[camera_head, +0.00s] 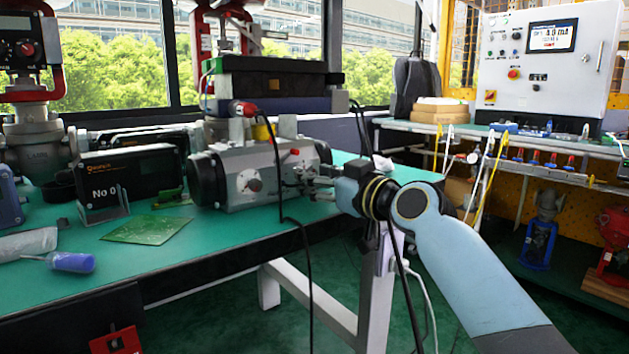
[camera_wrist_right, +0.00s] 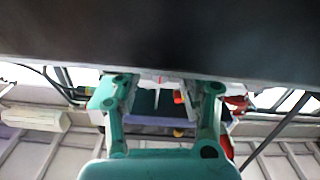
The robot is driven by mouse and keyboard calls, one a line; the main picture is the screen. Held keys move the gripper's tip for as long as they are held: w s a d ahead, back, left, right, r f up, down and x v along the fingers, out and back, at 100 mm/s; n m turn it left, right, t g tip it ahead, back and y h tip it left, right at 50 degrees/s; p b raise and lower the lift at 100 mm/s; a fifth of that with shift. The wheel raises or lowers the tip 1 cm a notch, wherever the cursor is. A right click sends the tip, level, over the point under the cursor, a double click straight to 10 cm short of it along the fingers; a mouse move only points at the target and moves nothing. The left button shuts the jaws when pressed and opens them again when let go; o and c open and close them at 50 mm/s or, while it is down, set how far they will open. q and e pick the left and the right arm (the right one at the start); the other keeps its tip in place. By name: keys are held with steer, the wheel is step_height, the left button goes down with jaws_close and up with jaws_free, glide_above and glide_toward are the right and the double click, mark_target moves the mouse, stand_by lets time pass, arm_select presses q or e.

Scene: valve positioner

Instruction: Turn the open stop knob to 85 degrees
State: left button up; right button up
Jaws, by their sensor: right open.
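A grey cylindrical valve actuator (camera_head: 232,170) lies on the green bench under a dark box-shaped unit (camera_head: 268,78). A round pale knob (camera_head: 249,181) shows on the actuator's front face. I cannot tell for sure which part is the open stop knob, nor read its angle. My right gripper (camera_head: 305,180) is at the actuator's right front, close to its body; contact cannot be made out. In the right wrist view its two fingers (camera_wrist_right: 165,88) stand apart with nothing visibly clamped between them. A dark surface fills the top of that view. My left gripper is not in view.
Black cables (camera_head: 277,170) hang past the actuator's front and over the bench edge. A "No 0" box (camera_head: 128,170), a green board (camera_head: 147,230) and a blue-handled screwdriver (camera_head: 72,262) lie left on the bench (camera_head: 215,240). A control panel (camera_head: 545,60) stands at the right.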

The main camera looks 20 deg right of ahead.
steer(key=shift+w+a, duration=0.2)
steer(key=shift+w, duration=0.3)
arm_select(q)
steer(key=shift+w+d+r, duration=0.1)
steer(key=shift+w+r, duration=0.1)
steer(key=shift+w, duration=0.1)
arm_select(e)
jaws_close()
